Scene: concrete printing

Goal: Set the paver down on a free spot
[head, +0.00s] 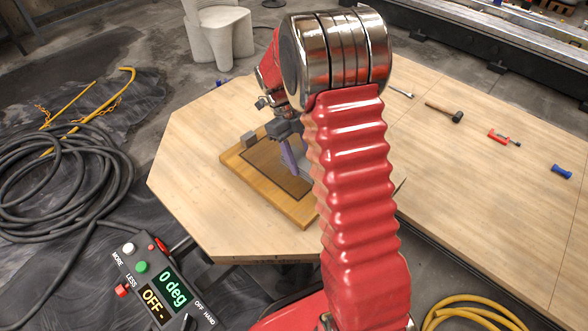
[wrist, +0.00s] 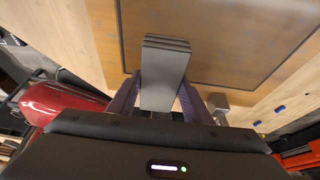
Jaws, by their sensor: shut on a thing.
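The paver (wrist: 165,72) is a grey block with layered edges. In the wrist view it sits between the purple fingers of my gripper (wrist: 158,98), which is shut on it. In the head view my gripper (head: 290,158) is over the wooden board (head: 234,160) with a dark inset panel; my arm hides much of the paver there. The panel (wrist: 215,40) fills the upper middle of the wrist view, beyond the paver. I cannot tell whether the paver touches it.
A small grey block (head: 249,139) stands by the board's far left corner. Pale tabletop (head: 190,150) is bare left of the board. A hammer (head: 445,112), a red-handled tool (head: 503,137) and a blue item (head: 562,171) lie right. A control box (head: 155,285) stands front left.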

